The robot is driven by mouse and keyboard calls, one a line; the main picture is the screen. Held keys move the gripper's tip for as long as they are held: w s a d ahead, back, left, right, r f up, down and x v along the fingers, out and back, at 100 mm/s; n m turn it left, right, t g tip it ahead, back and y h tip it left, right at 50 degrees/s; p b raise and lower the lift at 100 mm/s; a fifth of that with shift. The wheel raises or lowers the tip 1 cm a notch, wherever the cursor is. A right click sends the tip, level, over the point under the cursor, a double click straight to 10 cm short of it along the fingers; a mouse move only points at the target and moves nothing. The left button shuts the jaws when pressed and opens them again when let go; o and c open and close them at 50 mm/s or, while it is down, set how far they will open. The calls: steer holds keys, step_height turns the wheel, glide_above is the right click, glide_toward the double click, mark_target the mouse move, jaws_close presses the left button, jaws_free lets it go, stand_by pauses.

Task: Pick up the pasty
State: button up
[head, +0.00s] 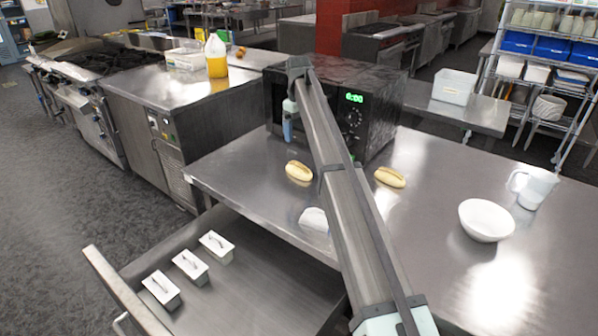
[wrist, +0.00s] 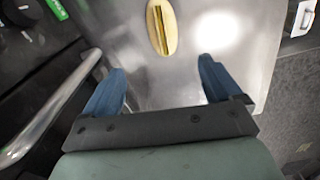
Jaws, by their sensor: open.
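Two golden, elongated baked pieces lie on the steel table in the head view. One (head: 299,172) is left of my arm and the other (head: 390,177) is right of it; I cannot tell which is the pasty. The wrist view shows one tan piece with a dark lengthwise slit (wrist: 162,27), lying on the metal ahead of the fingertips. My gripper (wrist: 162,66) is open and empty, its blue fingers wide apart. In the head view my gripper (head: 289,124) is in front of the microwave, above and behind the left piece, mostly hidden by my arm.
The black microwave (head: 378,128) stands close behind; its handle (wrist: 45,112) is left in the wrist view. A whitish item (head: 314,219) is partly behind my arm. A white bowl (head: 486,220) and jug (head: 533,187) stand right. An open drawer (head: 235,290) holds several lidded containers.

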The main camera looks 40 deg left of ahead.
mark_target(297, 163)
steer(key=f, duration=1.4)
steer(key=shift+s+a+f, duration=0.1)
steer(key=shift+a+f, duration=0.1)
steer(key=shift+a, duration=0.15)
steer(key=shift+c, duration=0.4)
steer(key=c, duration=1.1)
steer(key=shift+r, duration=0.15)
